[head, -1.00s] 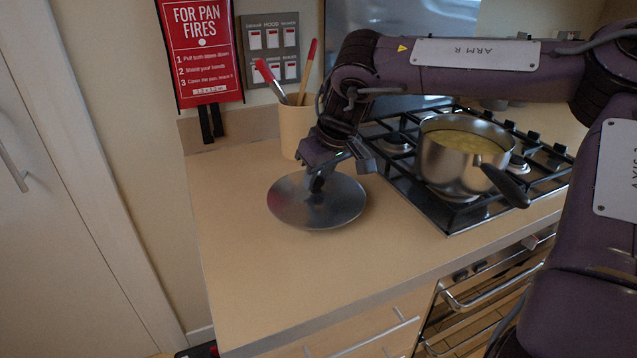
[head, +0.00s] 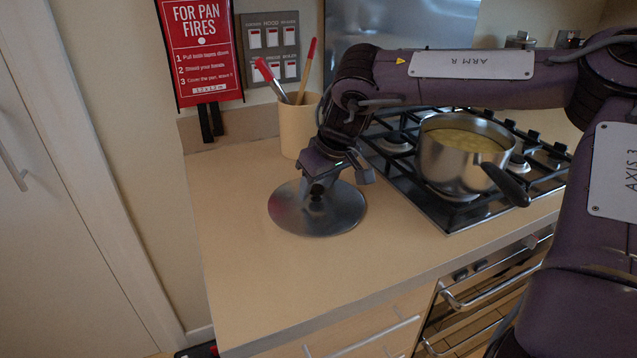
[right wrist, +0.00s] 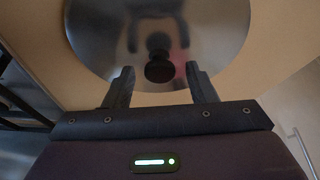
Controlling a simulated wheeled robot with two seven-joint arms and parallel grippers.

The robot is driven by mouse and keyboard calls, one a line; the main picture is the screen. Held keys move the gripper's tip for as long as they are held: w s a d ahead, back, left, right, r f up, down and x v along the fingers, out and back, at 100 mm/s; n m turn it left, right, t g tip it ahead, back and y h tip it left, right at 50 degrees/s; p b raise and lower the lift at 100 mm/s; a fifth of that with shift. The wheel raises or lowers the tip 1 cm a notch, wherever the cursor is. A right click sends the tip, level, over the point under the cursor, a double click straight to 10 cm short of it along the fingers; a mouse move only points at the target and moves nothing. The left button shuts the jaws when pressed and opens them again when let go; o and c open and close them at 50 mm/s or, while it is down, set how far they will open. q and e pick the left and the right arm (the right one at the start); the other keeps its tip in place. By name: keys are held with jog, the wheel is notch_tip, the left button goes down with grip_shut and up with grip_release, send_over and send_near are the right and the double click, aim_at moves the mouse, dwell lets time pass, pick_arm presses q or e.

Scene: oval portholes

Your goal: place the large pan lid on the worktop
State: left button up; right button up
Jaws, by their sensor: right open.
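The large pan lid (head: 340,217) is a round steel disc with a dark knob. It lies knob up on the worktop (head: 270,270), left of the hob. In the right wrist view the lid (right wrist: 215,35) fills the upper middle, with its black knob (right wrist: 158,70) between and just beyond my fingertips. My right gripper (head: 315,190) is just above the lid at the knob. Its fingers (right wrist: 158,75) stand apart on either side of the knob, with gaps showing. My left gripper is not in view.
A steel saucepan (head: 450,165) with yellowish contents stands on the gas hob (head: 400,190), its handle pointing toward the front. A beige utensil pot (head: 295,130) stands behind the lid. A red fire blanket case (head: 200,50) hangs on the wall. The worktop in front of the lid is clear.

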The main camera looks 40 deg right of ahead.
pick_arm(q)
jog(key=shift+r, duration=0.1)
pick_arm(e)
jog(key=shift+r, duration=0.15)
jog(key=shift+r, duration=0.3)
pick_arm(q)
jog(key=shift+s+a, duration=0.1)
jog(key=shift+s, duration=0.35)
pick_arm(e)
jog(key=v, duration=1.1)
jog(key=shift+s+r, duration=0.15)
jog(key=shift+r, duration=0.05)
